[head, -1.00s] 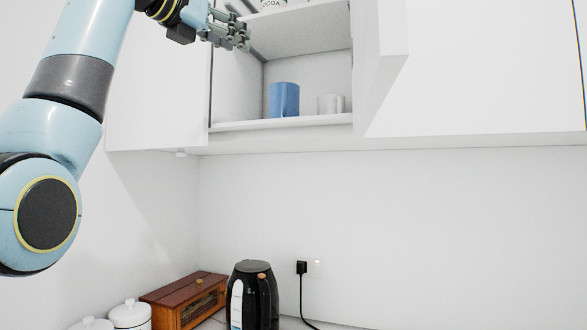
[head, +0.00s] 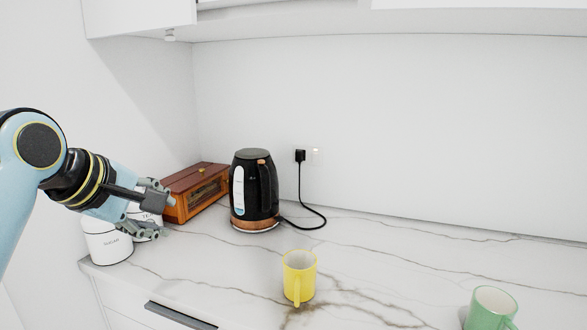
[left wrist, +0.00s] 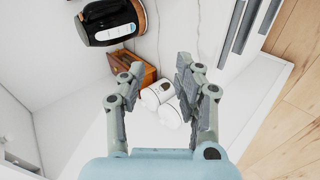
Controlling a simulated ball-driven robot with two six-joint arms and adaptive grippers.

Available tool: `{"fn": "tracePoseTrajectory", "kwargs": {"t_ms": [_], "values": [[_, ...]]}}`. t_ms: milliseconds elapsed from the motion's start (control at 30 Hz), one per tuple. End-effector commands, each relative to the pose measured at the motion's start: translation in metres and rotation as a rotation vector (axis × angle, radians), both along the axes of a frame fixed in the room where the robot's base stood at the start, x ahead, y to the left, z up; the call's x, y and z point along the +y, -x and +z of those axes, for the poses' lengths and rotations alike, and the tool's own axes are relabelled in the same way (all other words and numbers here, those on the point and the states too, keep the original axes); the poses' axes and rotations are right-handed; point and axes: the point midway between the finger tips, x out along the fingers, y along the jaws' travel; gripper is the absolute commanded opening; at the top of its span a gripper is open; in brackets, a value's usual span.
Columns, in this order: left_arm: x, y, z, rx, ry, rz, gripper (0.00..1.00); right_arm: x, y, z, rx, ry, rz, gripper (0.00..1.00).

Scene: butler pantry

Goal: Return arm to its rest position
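My left gripper (head: 158,208) is at the left of the head view, in front of the white canisters and above the counter's left end. Its fingers are spread apart with nothing between them. The left wrist view also shows the open gripper (left wrist: 160,87), with the canisters beyond its fingertips. My left arm comes in from the left edge with its elbow bent. My right gripper is in neither view.
A sugar canister (head: 108,246), a wooden box (head: 196,192) and a plugged-in black kettle (head: 254,190) stand at the back left. A yellow mug (head: 299,278) and a green mug (head: 491,308) stand on the marble counter (head: 400,255). Wall cabinets (head: 470,22) hang above.

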Motion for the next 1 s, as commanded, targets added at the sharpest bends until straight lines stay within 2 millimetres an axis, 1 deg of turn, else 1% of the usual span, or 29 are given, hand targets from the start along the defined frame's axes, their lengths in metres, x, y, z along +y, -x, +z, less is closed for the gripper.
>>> {"fn": "tracePoseTrajectory", "kwargs": {"t_ms": [33, 67, 100, 167, 200, 233, 300, 367, 400, 467, 500, 700, 733, 800, 867, 900, 967, 1000], "values": [[0.007, 0.032, -0.033, 0.040, -0.116, -0.071, 0.33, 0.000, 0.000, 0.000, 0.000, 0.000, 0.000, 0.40], [0.011, 0.050, -0.049, 0.058, -0.191, -0.124, 0.33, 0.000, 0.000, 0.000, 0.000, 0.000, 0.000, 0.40], [0.017, 0.074, -0.068, 0.086, -0.285, -0.195, 0.33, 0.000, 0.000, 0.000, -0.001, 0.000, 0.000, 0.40], [0.024, 0.107, -0.090, 0.122, -0.406, -0.300, 0.33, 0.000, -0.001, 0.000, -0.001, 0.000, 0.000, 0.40], [0.027, 0.127, -0.102, 0.145, -0.474, -0.365, 0.33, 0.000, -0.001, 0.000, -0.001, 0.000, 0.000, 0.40], [0.030, 0.141, -0.109, 0.161, -0.521, -0.413, 0.33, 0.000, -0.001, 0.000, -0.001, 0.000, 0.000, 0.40], [0.036, 0.171, -0.123, 0.196, -0.614, -0.517, 0.33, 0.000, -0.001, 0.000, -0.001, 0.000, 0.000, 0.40], [0.041, 0.195, -0.132, 0.225, -0.682, -0.602, 0.33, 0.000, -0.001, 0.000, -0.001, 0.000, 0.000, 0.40], [0.043, 0.210, -0.137, 0.241, -0.722, -0.656, 0.33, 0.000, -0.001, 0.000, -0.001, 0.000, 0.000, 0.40], [0.047, 0.232, -0.143, 0.265, -0.778, -0.736, 0.33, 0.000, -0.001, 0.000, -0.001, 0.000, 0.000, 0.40], [0.049, 0.245, -0.147, 0.281, -0.810, -0.790, 0.33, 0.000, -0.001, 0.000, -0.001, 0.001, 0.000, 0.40], [0.060, 0.309, -0.156, 0.349, -0.948, -1.048, 0.33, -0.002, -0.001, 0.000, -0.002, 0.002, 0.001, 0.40], [0.060, 0.301, -0.171, 0.349, -0.943, -1.040, 0.33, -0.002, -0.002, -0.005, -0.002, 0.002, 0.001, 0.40], [0.062, 0.295, -0.197, 0.356, -0.936, -1.037, 0.33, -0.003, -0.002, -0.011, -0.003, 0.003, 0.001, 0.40], [0.063, 0.292, -0.219, 0.362, -0.932, -1.038, 0.33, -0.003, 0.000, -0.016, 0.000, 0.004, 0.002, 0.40], [0.064, 0.290, -0.234, 0.366, -0.928, -1.039, 0.33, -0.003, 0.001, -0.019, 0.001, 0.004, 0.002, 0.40], [0.066, 0.288, -0.257, 0.374, -0.923, -1.040, 0.33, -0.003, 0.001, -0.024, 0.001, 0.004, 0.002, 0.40], [0.067, 0.288, -0.274, 0.379, -0.919, -1.041, 0.33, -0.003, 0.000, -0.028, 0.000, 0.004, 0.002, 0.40]]}}
